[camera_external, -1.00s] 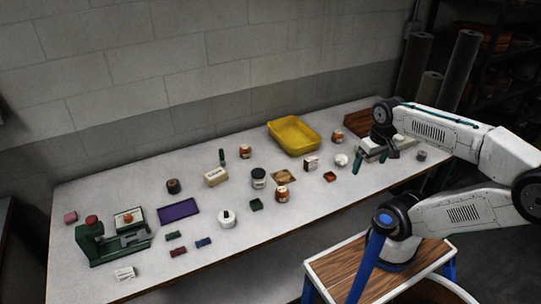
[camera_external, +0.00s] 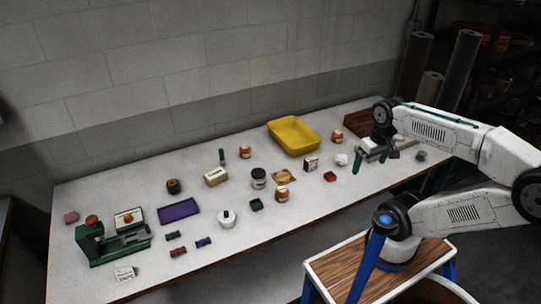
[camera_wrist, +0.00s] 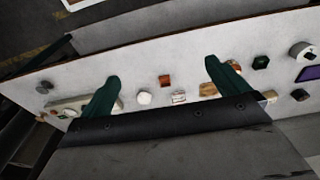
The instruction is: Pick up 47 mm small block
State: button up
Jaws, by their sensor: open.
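Several small blocks lie on the white table, and I cannot tell which is the 47 mm one. There is a pink block (camera_external: 71,217) at the far left, small green (camera_external: 173,236), dark red (camera_external: 178,251) and blue (camera_external: 203,242) blocks near the front, a dark green square piece (camera_external: 256,205) and a red-brown square piece (camera_external: 330,176). The red-brown piece (camera_wrist: 165,81) and the dark green piece (camera_wrist: 260,62) also show in the wrist view. My gripper (camera_external: 375,159) is open over the table's right end, its fingers apart and empty in the wrist view (camera_wrist: 162,72).
A yellow tray (camera_external: 297,150) stands at the back. A green press (camera_external: 115,247) and a purple mat (camera_external: 178,211) are at the left. Jars (camera_external: 259,178), a white pot (camera_external: 228,219) and a small box (camera_external: 312,163) crowd the middle. The front right strip of table is mostly clear.

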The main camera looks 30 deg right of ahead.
dwell(0.3)
jog(key=c, duration=0.6)
jog(key=shift+o, duration=0.2)
